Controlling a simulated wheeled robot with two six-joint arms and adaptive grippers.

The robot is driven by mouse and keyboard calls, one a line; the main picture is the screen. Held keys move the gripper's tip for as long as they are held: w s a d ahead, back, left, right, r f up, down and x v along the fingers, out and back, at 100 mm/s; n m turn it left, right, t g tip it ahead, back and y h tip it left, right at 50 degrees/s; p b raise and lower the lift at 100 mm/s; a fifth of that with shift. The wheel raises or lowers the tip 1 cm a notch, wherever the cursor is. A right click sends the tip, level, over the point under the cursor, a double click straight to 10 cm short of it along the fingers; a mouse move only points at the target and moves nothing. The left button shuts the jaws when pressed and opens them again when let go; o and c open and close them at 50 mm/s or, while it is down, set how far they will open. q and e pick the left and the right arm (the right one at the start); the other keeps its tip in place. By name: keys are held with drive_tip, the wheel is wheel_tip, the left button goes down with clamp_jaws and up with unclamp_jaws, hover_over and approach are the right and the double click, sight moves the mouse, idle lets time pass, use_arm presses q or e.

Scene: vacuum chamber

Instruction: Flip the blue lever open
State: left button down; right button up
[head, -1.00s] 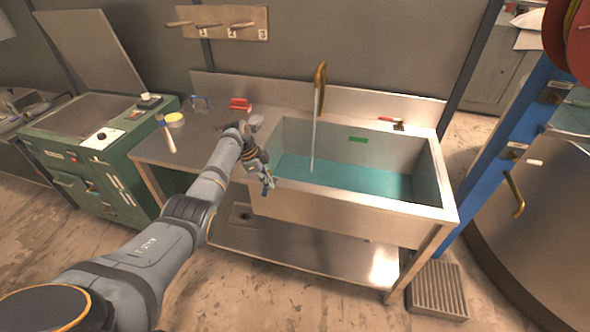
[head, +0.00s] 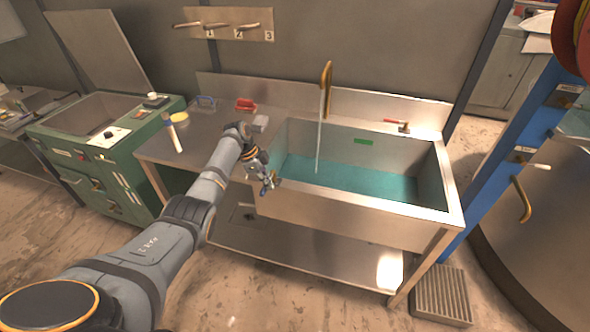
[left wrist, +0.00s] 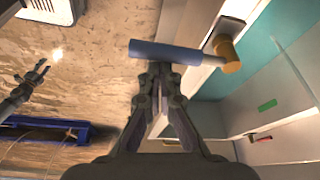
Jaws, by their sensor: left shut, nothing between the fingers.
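The blue lever (left wrist: 165,53) shows in the left wrist view as a blue bar lying across the picture, with a brass-coloured pivot (left wrist: 228,52) at its right end beside the sink. My left gripper (left wrist: 163,78) is shut and empty. Its fingertips are right at the bar's near side; I cannot tell whether they touch it. In the head view my left gripper (head: 269,184) is at the front left corner of the sink (head: 340,212), where it partly covers the lever. A small grey pronged part (left wrist: 32,80) at the left edge of the wrist view looks like my right gripper, too small to read.
Water runs from the brass faucet (head: 325,88) into the sink. A red brush (head: 245,105) and a hammer-like tool (head: 173,134) lie on the counter (head: 205,145) at left. A blue post (head: 510,150) stands at right. A lower shelf (head: 300,250) runs under the sink.

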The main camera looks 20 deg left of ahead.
use_arm(q)
wheel_tip(320, 180, up, 10)
drive_tip(key=shift+d+b, duration=0.25)
drive_tip(key=shift+b, duration=0.1)
idle(0.4)
